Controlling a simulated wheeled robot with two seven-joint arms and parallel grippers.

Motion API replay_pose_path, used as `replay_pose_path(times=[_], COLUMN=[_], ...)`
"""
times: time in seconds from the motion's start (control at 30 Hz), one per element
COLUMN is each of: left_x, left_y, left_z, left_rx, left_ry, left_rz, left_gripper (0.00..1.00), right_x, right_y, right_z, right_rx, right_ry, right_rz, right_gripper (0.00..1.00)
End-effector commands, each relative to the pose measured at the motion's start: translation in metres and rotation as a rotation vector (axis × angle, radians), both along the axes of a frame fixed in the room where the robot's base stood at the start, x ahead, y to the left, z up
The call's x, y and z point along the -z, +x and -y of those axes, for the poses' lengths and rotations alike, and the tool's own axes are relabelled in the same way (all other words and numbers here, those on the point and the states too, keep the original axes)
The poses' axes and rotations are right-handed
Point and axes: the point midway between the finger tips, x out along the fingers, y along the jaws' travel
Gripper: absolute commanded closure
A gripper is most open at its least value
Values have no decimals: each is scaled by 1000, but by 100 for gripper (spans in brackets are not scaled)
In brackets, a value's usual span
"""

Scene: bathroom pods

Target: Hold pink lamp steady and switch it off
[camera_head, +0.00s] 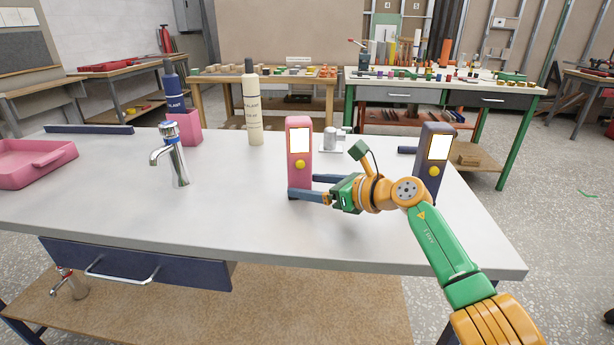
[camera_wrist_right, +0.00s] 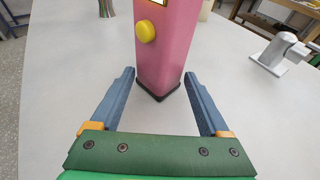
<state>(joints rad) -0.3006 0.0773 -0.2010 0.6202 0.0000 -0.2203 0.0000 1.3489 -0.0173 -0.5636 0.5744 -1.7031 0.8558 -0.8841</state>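My right gripper (camera_head: 312,186) is open at the lamp's lower part, one finger on each side, with a gap visible on both sides in the wrist view. My left gripper is not in view.
A dark lamp (camera_head: 434,155) with a lit panel stands to the right, behind my right arm. A grey device (camera_head: 331,140) sits behind the pink lamp. A faucet (camera_head: 174,160), sealant tubes (camera_head: 252,105) and a pink tray (camera_head: 30,160) are left. The table front (camera_head: 240,225) is clear.

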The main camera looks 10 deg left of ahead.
Motion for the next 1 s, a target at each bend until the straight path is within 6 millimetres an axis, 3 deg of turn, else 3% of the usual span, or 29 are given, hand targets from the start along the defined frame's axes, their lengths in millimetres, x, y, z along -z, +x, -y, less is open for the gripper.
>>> replay_pose_path(times=[0.2,0.5,0.73,1.0], left_x=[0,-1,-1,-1], left_y=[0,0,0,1], left_z=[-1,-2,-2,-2], left_rx=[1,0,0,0], left_ry=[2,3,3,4], left_rz=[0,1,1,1], left_gripper=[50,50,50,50], right_x=[0,0,0,0], right_y=[0,0,0,0], right_z=[0,0,0,0], right_rx=[0,0,0,1], right_ry=[0,1,1,0], right_rz=[0,-1,-1,-1], right_gripper=[23,100,97,24])
